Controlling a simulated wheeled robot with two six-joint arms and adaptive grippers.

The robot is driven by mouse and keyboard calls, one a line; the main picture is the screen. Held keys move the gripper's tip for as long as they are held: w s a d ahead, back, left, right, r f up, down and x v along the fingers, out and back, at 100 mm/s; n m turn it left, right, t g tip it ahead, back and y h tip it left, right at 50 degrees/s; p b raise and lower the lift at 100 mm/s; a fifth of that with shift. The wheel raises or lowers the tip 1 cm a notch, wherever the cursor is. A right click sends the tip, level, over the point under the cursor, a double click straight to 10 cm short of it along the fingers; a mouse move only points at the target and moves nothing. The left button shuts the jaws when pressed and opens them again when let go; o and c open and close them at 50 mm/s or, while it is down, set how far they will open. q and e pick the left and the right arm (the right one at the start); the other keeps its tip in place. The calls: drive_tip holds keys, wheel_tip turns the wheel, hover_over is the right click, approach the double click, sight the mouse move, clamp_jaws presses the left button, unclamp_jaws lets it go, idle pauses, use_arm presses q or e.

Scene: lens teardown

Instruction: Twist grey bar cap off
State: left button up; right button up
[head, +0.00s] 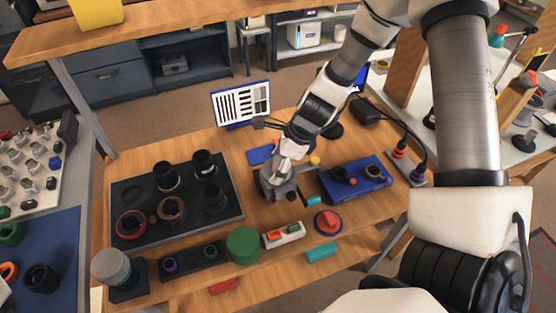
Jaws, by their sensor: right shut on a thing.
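My right gripper (283,176) reaches down to the middle of the wooden workbench. It is shut on a small grey part at a dark grey block or fixture (268,191). The fingers and wrist hide most of that part, so I cannot tell whether it is the grey bar cap or whether it is turned or apart from what is under it. A grey ribbed cylinder (111,266) stands at the front left on a dark base. My left gripper is not in view.
A black tray (232,211) with several dark lens rings lies left of my gripper. A blue box (372,185) with dark parts is to its right.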

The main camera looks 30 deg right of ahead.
drive_tip(key=shift+n+p, duration=0.35)
drive_tip(key=shift+n, duration=0.15)
drive_tip(key=shift+f, duration=0.1)
drive_tip(key=shift+n+g+p, duration=0.3)
drive_tip(key=shift+n+p, duration=0.05)
drive_tip(key=shift+n, duration=0.05)
drive_tip(key=shift+n+p, duration=0.45)
drive_tip(key=shift+n, duration=0.05)
drive_tip(key=shift+n+g, duration=0.3)
drive_tip(key=shift+y, duration=0.3)
